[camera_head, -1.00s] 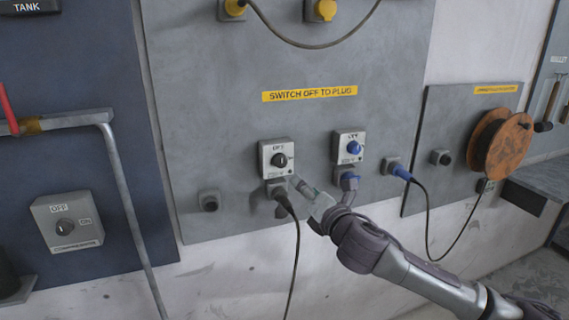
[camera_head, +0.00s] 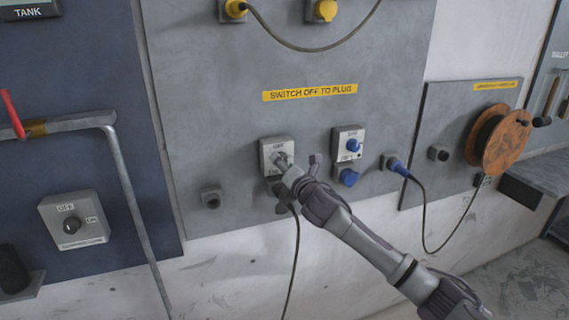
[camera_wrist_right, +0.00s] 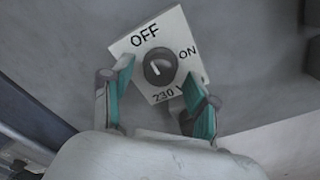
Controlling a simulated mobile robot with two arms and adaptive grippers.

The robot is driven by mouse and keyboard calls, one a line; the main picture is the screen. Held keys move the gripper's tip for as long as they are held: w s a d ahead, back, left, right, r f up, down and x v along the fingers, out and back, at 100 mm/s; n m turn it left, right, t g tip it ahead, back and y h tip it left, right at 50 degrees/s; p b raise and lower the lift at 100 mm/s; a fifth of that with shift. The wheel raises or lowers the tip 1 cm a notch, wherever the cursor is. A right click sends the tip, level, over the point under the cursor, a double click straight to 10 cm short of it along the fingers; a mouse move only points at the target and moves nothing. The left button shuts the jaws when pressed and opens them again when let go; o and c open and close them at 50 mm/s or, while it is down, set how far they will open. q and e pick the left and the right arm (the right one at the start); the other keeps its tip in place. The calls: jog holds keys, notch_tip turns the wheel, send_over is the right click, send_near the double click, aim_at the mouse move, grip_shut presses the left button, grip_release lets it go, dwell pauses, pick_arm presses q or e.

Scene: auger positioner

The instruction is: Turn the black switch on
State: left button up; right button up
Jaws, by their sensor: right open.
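The black switch is a round black knob (camera_wrist_right: 160,67) on a white-faced box marked OFF, ON and 230 V in the right wrist view. Its white mark points up and left, toward OFF. The same switch box (camera_head: 267,146) is on the grey wall panel in the head view, where my gripper covers the knob. My right gripper (camera_head: 283,162) is in front of the box. Its teal-padded fingers (camera_wrist_right: 160,103) are open, one on each side below the knob, with nothing between them. Whether they touch the box I cannot tell. My left gripper is not in view.
A blue-knobbed switch box (camera_head: 348,143) sits to the right, above a blue socket (camera_head: 348,178). A plug with a black cable (camera_head: 297,245) hangs below the black switch. A compressor switch (camera_head: 73,222) and a grey pipe (camera_head: 131,205) are at left, a cable reel (camera_head: 507,143) at right.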

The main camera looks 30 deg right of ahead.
grip_shut()
dwell(0.3)
jog(key=shift+m, duration=0.3)
jog(key=m, duration=0.3)
jog(key=shift+m, duration=0.4)
jog(key=m, duration=0.4)
jog(key=shift+m, duration=0.4)
jog(key=m, duration=0.4)
jog(key=shift+a+m, duration=0.1)
jog(key=shift+m, duration=0.2)
jog(key=m+h, duration=0.1)
jog(key=m, duration=0.3)
jog(key=shift+m, duration=0.5)
